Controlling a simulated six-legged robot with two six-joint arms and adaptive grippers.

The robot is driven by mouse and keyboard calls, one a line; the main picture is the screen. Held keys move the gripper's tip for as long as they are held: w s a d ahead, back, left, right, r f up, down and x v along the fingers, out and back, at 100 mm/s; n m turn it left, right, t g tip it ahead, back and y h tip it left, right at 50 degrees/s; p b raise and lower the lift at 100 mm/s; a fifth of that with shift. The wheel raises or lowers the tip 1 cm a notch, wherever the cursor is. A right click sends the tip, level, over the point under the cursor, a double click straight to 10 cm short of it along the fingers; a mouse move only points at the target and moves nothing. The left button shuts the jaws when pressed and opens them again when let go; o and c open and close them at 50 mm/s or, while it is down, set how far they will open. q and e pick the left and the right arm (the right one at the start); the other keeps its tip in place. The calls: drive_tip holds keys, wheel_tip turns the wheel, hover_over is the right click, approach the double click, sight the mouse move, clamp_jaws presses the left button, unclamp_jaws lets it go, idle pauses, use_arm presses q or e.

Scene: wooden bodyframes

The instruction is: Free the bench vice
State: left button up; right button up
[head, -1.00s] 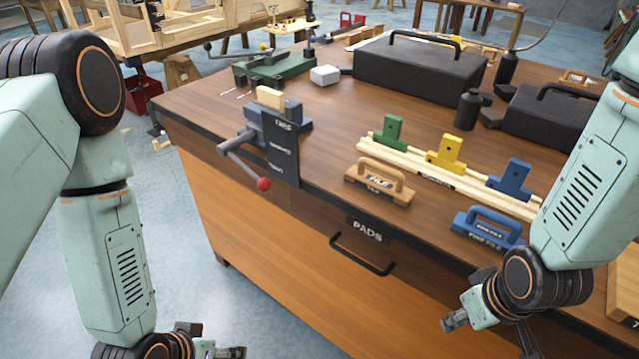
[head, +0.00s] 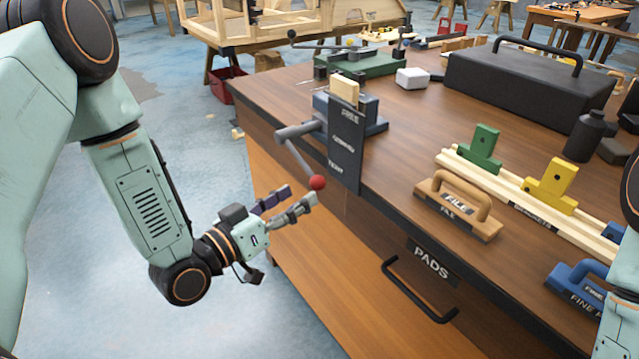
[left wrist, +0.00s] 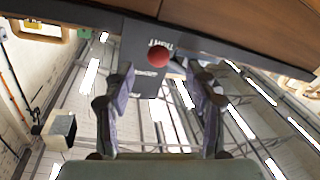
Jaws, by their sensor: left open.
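The bench vice (head: 362,110) is blue-grey and sits at the bench's left front corner, with a pale wood block (head: 344,88) standing in its jaws. A dark label plate (head: 345,150) hangs at its front, reading FREE at the top and apparently TIGHT at the bottom. The vice's grey lever (head: 300,155) slants down to a red ball (head: 318,182), beside the plate's lower end. My left gripper (head: 301,196) is open just below and left of the ball. In the left wrist view the ball (left wrist: 158,57) appears between the spread fingers (left wrist: 163,85), just beyond their tips. My right gripper is out of view.
A black case (head: 520,85) stands behind. The PADS drawer handle (head: 420,290) sticks out from the bench front. Space left of the bench is open floor.

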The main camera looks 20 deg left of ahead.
sight(311, 186)
use_arm(q)
drive_tip(key=b+x, duration=0.1)
drive_tip(key=x, duration=0.5)
drive_tip(key=shift+d, duration=0.1)
drive_tip(key=shift+w, duration=0.3)
drive_tip(key=shift+d, duration=0.2)
drive_tip(key=shift+w+a, duration=0.1)
drive_tip(key=shift+a, duration=0.05)
drive_tip(key=c, duration=0.4)
clamp_jaws()
